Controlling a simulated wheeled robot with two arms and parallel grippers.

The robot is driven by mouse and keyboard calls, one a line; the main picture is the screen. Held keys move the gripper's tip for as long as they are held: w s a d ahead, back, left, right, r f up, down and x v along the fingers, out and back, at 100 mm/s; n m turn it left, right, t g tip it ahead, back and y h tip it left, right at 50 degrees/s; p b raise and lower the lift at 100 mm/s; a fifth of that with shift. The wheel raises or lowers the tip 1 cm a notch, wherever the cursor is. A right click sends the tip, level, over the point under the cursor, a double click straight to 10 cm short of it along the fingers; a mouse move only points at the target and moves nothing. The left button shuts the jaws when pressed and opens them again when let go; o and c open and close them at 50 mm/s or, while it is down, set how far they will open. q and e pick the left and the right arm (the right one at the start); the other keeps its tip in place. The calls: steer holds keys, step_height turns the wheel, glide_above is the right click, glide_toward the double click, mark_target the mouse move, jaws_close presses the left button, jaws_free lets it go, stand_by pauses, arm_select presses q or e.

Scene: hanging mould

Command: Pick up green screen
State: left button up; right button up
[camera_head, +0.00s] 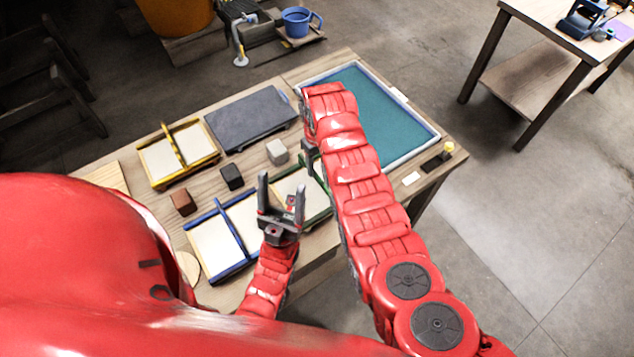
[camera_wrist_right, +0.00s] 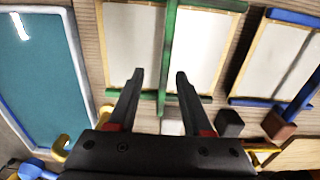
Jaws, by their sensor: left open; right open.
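The green screen (camera_head: 288,184), a white panel in a green frame with a green middle bar, lies on the wooden table. My right arm and left gripper partly hide it in the head view. In the right wrist view the green screen (camera_wrist_right: 205,45) is in front of the jaws, its middle bar running between the fingers. My right gripper (camera_wrist_right: 159,76) is open over it and not closed on the bar. In the head view the right gripper (camera_head: 309,158) is mostly hidden by its arm. My left gripper (camera_head: 283,205) is open and empty, fingers up, near the screen's left side.
A blue screen (camera_head: 208,246) and a yellow screen (camera_head: 158,161) lie to the left. A grey slab (camera_head: 250,117) lies behind. A teal-filled tray (camera_head: 390,110) is at right. Brown (camera_head: 183,201), black (camera_head: 232,176) and grey (camera_head: 277,151) blocks stand between.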

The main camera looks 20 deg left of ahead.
mark_target(317, 175)
steer(key=shift+s+a+f+p, duration=0.1)
steer(key=shift+s+f+p, duration=0.15)
steer(key=shift+f+p, duration=0.25)
steer(key=shift+s+f+p, duration=0.2)
steer(key=shift+f+p, duration=0.15)
steer(key=shift+f, duration=0.25)
steer(key=shift+f+b, duration=0.5)
steer(key=shift+f, duration=0.15)
steer(key=shift+w+f, duration=0.1)
steer(key=shift+f, duration=0.55)
jaws_close()
